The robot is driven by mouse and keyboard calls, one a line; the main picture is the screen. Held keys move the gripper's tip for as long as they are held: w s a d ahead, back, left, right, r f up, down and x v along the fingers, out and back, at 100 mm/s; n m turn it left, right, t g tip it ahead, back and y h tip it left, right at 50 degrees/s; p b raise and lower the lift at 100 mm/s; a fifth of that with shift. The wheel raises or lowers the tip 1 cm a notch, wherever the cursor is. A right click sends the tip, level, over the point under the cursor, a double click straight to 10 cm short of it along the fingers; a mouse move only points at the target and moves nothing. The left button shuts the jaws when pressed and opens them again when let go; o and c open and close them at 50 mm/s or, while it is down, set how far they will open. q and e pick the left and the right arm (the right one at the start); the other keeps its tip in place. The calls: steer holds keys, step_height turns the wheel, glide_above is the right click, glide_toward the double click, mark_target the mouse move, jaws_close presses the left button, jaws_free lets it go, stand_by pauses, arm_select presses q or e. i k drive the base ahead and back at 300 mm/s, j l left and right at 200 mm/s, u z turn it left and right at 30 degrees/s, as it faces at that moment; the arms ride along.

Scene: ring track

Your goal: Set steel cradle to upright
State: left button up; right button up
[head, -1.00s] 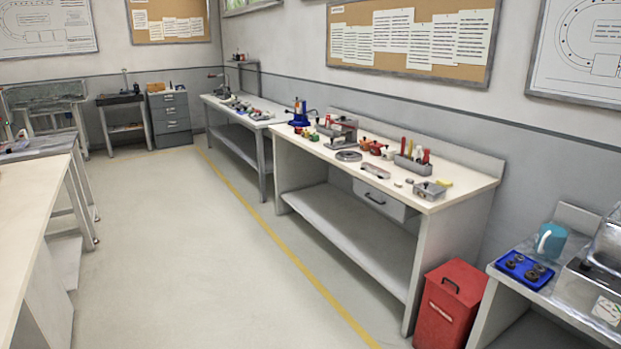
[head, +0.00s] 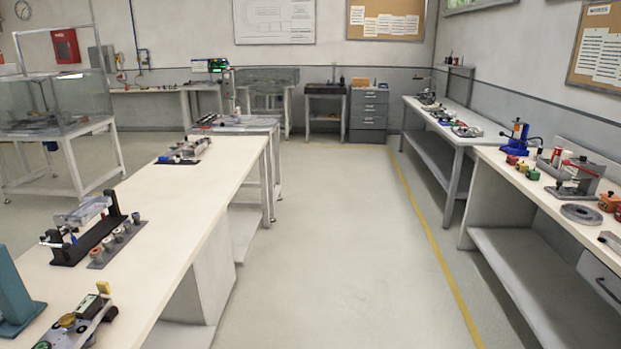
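On the long pale bench at the left stands a black fixture (head: 98,240) with a silvery, tilted piece (head: 88,208) on it. This piece may be the steel cradle, but I cannot tell for sure at this distance. A similar small silvery device (head: 190,148) sits farther along the same bench on a dark base. Neither of my grippers shows in the head view, and nothing here is in their hold that I can see.
The long bench (head: 190,215) runs along the left, with a row of small knobs (head: 115,242) beside the fixture. Workbenches with tools (head: 520,175) line the right. A clear floor aisle (head: 340,240) with a yellow line lies between. A glass-walled stand (head: 50,110) is at the far left.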

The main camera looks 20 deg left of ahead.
mark_target(72, 220)
steer(key=i+j+u, duration=0.15)
steer(key=i, duration=1.2)
steer(key=i+l+z, duration=0.1)
steer(key=i+z, duration=0.2)
steer(key=i, duration=0.55)
steer(key=i+z, duration=0.35)
steer(key=i, duration=0.5)
steer(key=j+u, duration=0.1)
steer(key=u, duration=3.8)
